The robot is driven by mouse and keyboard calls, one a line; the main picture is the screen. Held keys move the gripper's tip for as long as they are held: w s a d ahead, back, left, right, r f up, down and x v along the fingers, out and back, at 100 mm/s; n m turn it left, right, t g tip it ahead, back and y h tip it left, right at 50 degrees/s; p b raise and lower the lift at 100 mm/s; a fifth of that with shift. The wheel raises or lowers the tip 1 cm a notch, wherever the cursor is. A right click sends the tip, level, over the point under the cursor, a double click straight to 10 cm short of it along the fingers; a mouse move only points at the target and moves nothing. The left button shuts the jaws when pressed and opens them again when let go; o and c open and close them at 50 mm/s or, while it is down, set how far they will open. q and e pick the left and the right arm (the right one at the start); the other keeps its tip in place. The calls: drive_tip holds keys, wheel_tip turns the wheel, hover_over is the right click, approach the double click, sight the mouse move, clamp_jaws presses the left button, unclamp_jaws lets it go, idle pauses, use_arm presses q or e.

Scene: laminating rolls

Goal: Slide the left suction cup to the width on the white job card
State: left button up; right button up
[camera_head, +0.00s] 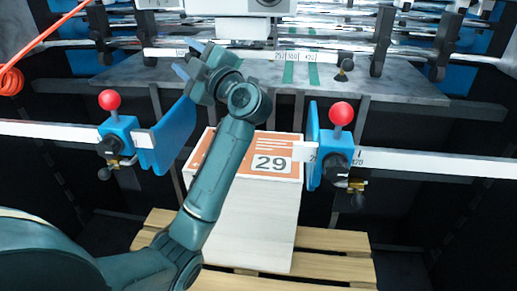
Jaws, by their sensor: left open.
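My left gripper (194,62) is open, close to the left part of the pale scale strip (240,54) at the back. One suction cup (343,72), dark with a brassy fitting, hangs at the right end of this strip. A small dark part (149,60) shows under the strip left of my gripper; I cannot tell whether it is the left suction cup. My gripper and wrist cover part of the strip. An orange and white card (272,163) reading 29 lies on the stack; no plainly white job card can be made out. My right gripper is not in view.
Two blue side guides with red knobs (109,100) (341,113) flank the white stack (248,222) on a wooden pallet (325,266). White bars (430,164) run outward from them. Metal rollers and dark brackets (382,42) stand behind the grey table (400,88).

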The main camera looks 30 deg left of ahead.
use_arm(q)
drive_tip(key=s+d+f+m+t+h+p, duration=0.25)
drive_tip(key=d+f+m+t+h, duration=0.2)
drive_tip(key=d+m+t, duration=0.95)
drive_tip(key=s+d+f+m+h+p, duration=0.1)
drive_tip(key=d+f+m+h, duration=0.3)
drive_tip(key=f+m+h, duration=0.2)
drive_tip(key=s+d+f+m+h+p, duration=0.1)
drive_tip(key=d+f+m+h, duration=0.4)
drive_tip(key=f+h, duration=0.6)
drive_tip(key=shift+s+m+h, duration=0.35)
drive_tip(key=shift+m+h, duration=0.1)
drive_tip(key=shift+m, duration=0.65)
drive_tip(key=shift+o, duration=0.2)
drive_tip(key=shift+a+r, duration=0.1)
